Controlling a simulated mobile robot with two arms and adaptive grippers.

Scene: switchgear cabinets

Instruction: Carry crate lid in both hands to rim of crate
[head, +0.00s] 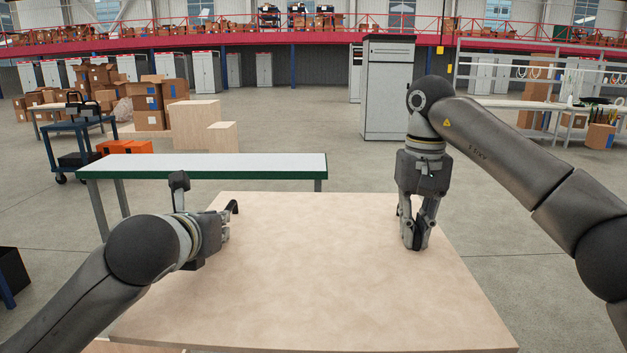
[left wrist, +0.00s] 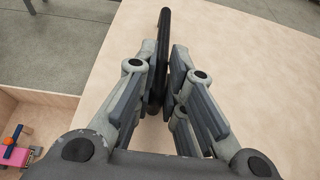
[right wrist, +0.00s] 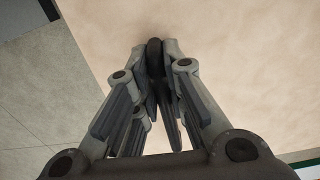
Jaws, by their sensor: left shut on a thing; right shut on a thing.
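The crate lid (head: 320,290) is a large flat pale wooden board with black handles, and it fills the lower middle of the head view. My left gripper (head: 226,229) is shut on the lid's left black handle (left wrist: 164,45). My right gripper (head: 416,246) is shut on the right black handle (right wrist: 154,50), which the fingers mostly hide. The crate (left wrist: 40,96) shows below the lid in the left wrist view, with its wooden wall and part of its inside. A sliver of it shows under the lid's near edge in the head view. The lid hides most of the crate.
A pink and blue object (left wrist: 15,153) lies inside the crate. A white-topped table with a green edge (head: 210,166) stands just beyond the lid at left. A blue cart (head: 80,140), cardboard boxes (head: 150,100) and a grey cabinet (head: 388,90) stand farther back. Floor at right is clear.

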